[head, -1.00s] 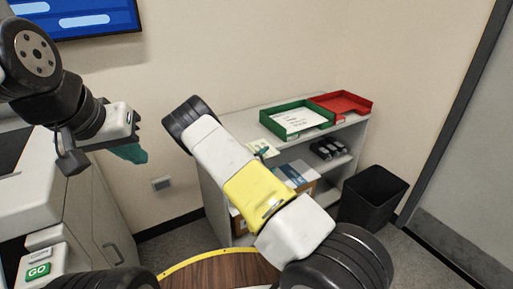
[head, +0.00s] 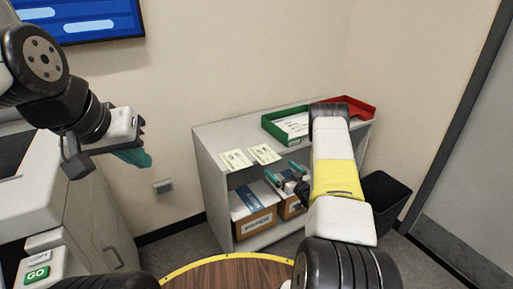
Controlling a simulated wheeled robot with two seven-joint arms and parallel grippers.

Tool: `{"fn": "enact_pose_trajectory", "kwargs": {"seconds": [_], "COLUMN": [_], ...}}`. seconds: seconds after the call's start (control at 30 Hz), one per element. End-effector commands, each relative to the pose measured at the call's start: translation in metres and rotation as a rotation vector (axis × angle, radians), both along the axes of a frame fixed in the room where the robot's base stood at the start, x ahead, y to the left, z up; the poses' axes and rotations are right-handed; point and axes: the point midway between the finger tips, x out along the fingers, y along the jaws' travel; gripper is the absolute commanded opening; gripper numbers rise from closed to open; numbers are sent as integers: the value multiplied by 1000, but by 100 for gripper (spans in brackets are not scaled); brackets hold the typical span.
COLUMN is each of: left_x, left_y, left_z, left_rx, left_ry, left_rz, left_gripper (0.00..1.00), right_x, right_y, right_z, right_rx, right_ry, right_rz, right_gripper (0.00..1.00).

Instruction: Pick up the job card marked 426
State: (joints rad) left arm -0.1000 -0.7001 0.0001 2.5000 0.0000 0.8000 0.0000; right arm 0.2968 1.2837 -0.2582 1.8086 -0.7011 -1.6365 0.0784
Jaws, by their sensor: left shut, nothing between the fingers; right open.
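Two pale yellow cards lie flat side by side on top of the grey shelf unit (head: 215,141), a left card (head: 236,160) and a right card (head: 265,154). Their print is too small to read, so I cannot tell which is marked 426. My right gripper (head: 284,173) is open, its teal fingertips in front of the shelf, below and to the right of the right card and apart from it. My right forearm hides part of the shelf. My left gripper (head: 133,157) is shut and empty at the left, away from the shelf.
A green tray (head: 275,131) with white paper and a red tray (head: 362,113) stand on the shelf's right end, partly behind my arm. Boxes (head: 254,222) sit on the lower shelf. A black bin (head: 390,197) stands right. A round wooden table (head: 225,273) is in front.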

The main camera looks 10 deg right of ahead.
Motion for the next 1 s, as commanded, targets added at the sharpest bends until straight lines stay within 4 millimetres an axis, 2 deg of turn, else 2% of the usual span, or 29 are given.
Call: {"fn": "enact_pose_trajectory", "kwargs": {"seconds": [0.5, 0.8, 0.87, 1.0], "left_x": [0, 0, 0, 0], "left_y": [0, 0, 0, 0], "left_z": [0, 0, 0, 0], "left_rx": [0, 0, 0, 0], "left_ry": [0, 0, 0, 0], "left_rz": [0, 0, 0, 0], "left_gripper": [0, 0, 0, 0], "right_x": [63, 68, 68, 68], "right_y": [25, 26, 26, 26], "right_z": [-3, -3, -3, -3], "right_rx": [-4, -4, -4, -4], "right_ry": [0, 2, 2, 2], "right_rz": [2, 0, 0, 0], "right_gripper": [100, 100, 90, 63]}}
